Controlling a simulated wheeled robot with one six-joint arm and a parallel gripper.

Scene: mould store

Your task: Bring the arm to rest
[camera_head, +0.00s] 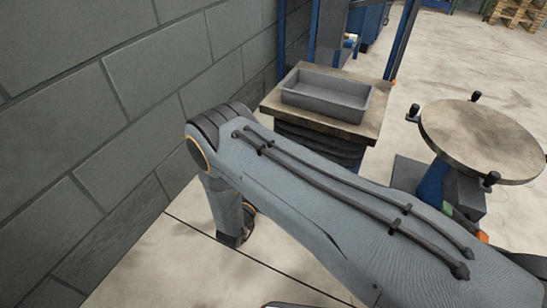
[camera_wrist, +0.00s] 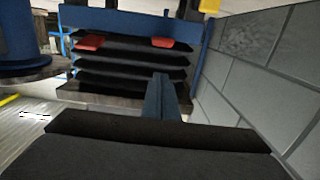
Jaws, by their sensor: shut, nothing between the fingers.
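My arm (camera_head: 330,210) reaches across the head view from the lower right to an elbow near the wall, then bends down. Its lower end (camera_head: 232,232) hangs low beside the wall, and my gripper cannot be made out there. In the wrist view my gripper (camera_wrist: 161,80) shows as a narrow blue-grey pair of fingers pressed together, shut and empty. It points toward a stack of dark bellows-like folds (camera_wrist: 125,65) with a gap I cannot judge.
A grey block wall (camera_head: 130,110) runs close along the left. A grey tray (camera_head: 326,93) sits on a wooden-topped table (camera_head: 372,127) beyond my elbow. A round-topped stand (camera_head: 480,140) with dark knobs is on the right. Pale floor (camera_head: 440,65) lies open behind.

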